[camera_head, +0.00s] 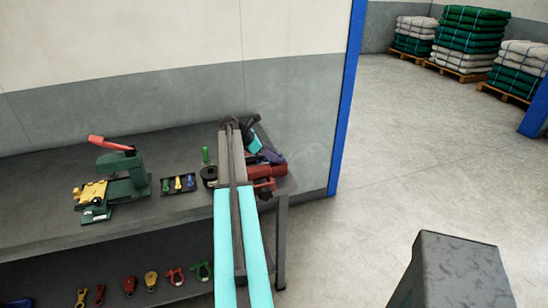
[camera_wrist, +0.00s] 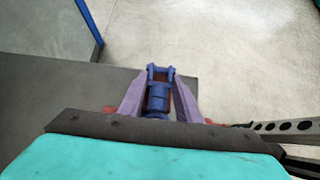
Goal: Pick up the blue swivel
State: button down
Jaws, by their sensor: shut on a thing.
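The blue swivel (camera_wrist: 158,97) is in the wrist view, between the two purple fingers of my gripper (camera_wrist: 159,92). The fingers are shut on its sides. Its forked end points away from my wrist, and its near end is partly hidden behind the dark gripper body. In the head view my gripper (camera_head: 270,156) is over the right end of the workbench, beside a red vise (camera_head: 268,170). My arm hides much of that spot, and the swivel cannot be made out clearly there. I cannot tell its exact height above the bench or vise.
The workbench (camera_head: 50,234) carries a green press (camera_head: 125,172) and a small dark tray (camera_head: 181,191) of coloured tools. Several shackles and blocks lie on the lower shelf (camera_head: 60,285). A blue post (camera_head: 347,90) stands behind the bench.

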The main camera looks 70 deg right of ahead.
notch_tip(320, 180, up, 10)
jog(key=b, duration=0.2)
jog(key=shift+b, duration=0.4)
jog(key=shift+f, duration=0.1)
dwell(0.5)
jog(key=shift+f+b, duration=1.2)
jog(key=shift+s, duration=0.15)
